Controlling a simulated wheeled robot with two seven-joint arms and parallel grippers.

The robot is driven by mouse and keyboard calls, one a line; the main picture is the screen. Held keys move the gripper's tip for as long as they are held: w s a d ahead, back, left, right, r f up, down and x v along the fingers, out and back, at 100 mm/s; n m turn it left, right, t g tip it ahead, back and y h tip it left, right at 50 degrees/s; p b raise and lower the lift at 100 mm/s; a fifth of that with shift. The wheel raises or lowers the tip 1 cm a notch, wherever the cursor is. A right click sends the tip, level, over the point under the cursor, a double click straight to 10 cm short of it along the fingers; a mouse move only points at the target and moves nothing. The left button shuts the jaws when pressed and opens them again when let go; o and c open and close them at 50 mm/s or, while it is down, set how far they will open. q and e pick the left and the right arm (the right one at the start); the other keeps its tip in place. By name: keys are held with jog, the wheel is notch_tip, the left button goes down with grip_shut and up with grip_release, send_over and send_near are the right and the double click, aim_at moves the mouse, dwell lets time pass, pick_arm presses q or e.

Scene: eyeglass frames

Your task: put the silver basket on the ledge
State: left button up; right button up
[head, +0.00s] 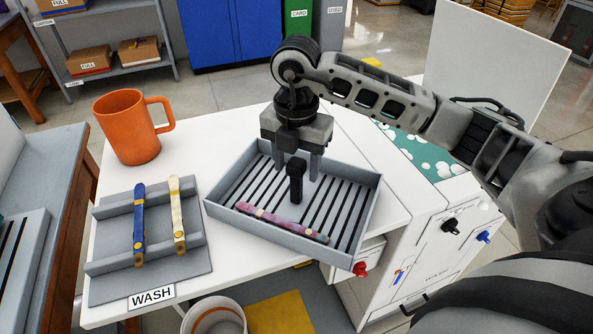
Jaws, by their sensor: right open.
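The silver basket (363,222) is a shallow grey slotted tray on the white table. A black upright handle (295,186) stands near its middle, and a pink-purple eyeglass piece (282,222) lies along its near side. My right gripper (297,173) is above the basket, pointing down and open. Its two fingers are on either side of the handle's top; I cannot tell whether they touch it. I cannot tell for sure which surface is the ledge. My left gripper is not in view.
A grey rack (105,287) labelled WASH holds a blue (139,222) and a cream eyeglass piece (177,215) left of the basket. An orange mug (130,130) stands behind it. A white panel (490,75) rises at the right. A white bin (215,318) stands below the table's front edge.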

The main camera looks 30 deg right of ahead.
notch_tip(320, 180, up, 9)
jog(key=shift+f+p, duration=0.2)
jog(key=shift+p, duration=0.15)
jog(key=shift+r, duration=0.5)
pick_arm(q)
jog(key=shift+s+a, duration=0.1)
